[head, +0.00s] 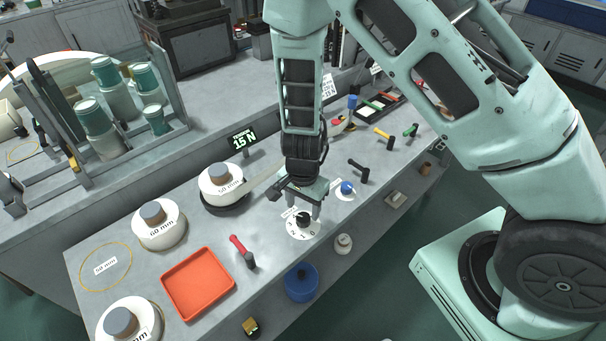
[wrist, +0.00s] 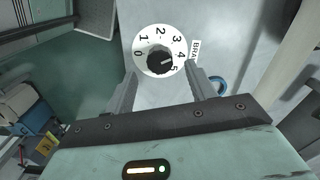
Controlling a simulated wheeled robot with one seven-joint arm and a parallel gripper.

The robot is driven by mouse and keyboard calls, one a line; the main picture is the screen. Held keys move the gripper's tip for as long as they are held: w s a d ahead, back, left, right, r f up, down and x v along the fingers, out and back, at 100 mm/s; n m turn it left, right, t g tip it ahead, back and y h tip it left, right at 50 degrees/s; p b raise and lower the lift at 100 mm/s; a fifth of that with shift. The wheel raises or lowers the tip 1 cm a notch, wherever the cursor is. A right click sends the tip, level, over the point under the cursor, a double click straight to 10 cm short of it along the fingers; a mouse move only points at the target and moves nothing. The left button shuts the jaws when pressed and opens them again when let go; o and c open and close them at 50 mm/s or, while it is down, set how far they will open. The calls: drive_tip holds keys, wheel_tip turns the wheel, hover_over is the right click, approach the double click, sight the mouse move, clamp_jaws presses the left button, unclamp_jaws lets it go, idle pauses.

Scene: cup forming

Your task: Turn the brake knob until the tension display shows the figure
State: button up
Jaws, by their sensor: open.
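The brake knob (head: 303,217) is black on a white dial numbered 0 to 5, near the bench's front edge. In the wrist view the knob (wrist: 158,62) has a light pointer mark aimed to the right, near 4 to 5. My gripper (head: 300,205) is open, pointing down over the dial. In the wrist view my gripper (wrist: 161,74) has one finger on each side below the knob, with visible gaps and no clear contact.
A white roll marked 50 mm (head: 221,183) sits on a dark disc left of the dial. A red-handled tool (head: 243,251) and an orange tray (head: 198,283) lie further left. A blue knob (head: 347,187) and a black-handled tool (head: 359,170) are close on the right.

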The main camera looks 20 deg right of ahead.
sight(303, 217)
wheel_tip(303, 217, up, 14)
drive_tip(key=p, duration=0.1)
drive_tip(key=shift+f, duration=0.2)
idle(0.3)
drive_tip(key=s+a+r+n+b, duration=0.3)
drive_tip(key=s+n, duration=0.6)
drive_tip(key=s, duration=0.1)
drive_tip(key=s+a+r+n+b, duration=0.3)
drive_tip(key=s+n, duration=0.7)
drive_tip(key=shift+a+r+y+b, duration=0.15)
drive_tip(key=shift+r+y+b, duration=0.15)
drive_tip(key=shift+r+b, duration=0.1)
idle(1.6)
